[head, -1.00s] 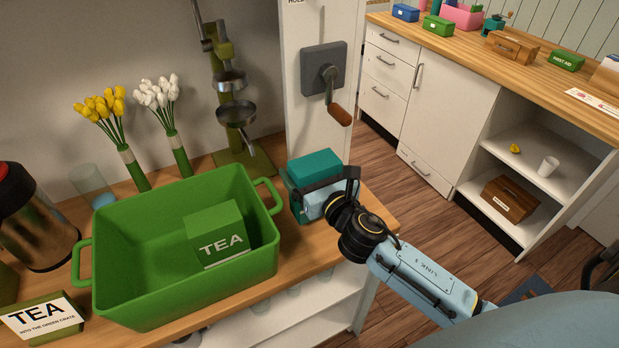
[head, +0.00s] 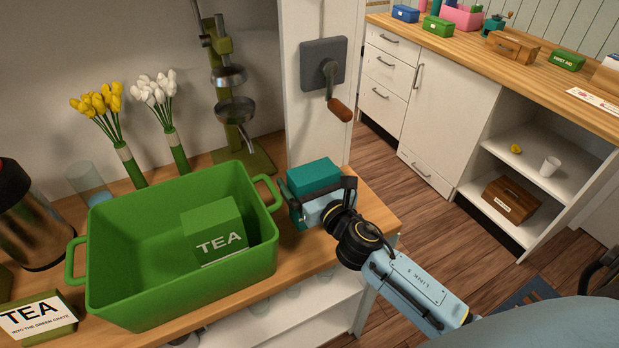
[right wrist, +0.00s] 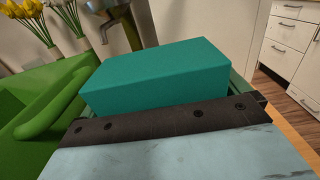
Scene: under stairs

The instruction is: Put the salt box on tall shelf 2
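A teal box (head: 314,177), with no lettering visible, is at the right end of the wooden counter, just right of the green crate. I take it for the salt box. My right gripper (head: 323,200) is at its near side, with its fingers along the box's sides, and looks shut on it. In the right wrist view the teal box (right wrist: 158,78) fills the space just beyond the dark gripper bar; the fingertips are hidden. I cannot tell whether its bottom touches the counter. My left gripper is not in view. I cannot pick out tall shelf 2.
A green crate (head: 100,262) holding a TEA box (head: 213,228) stands left of the teal box. A juicer (head: 240,110) and a white post with a crank (head: 325,70) stand behind. Open floor (head: 430,230) lies right, before a white cabinet (head: 448,105).

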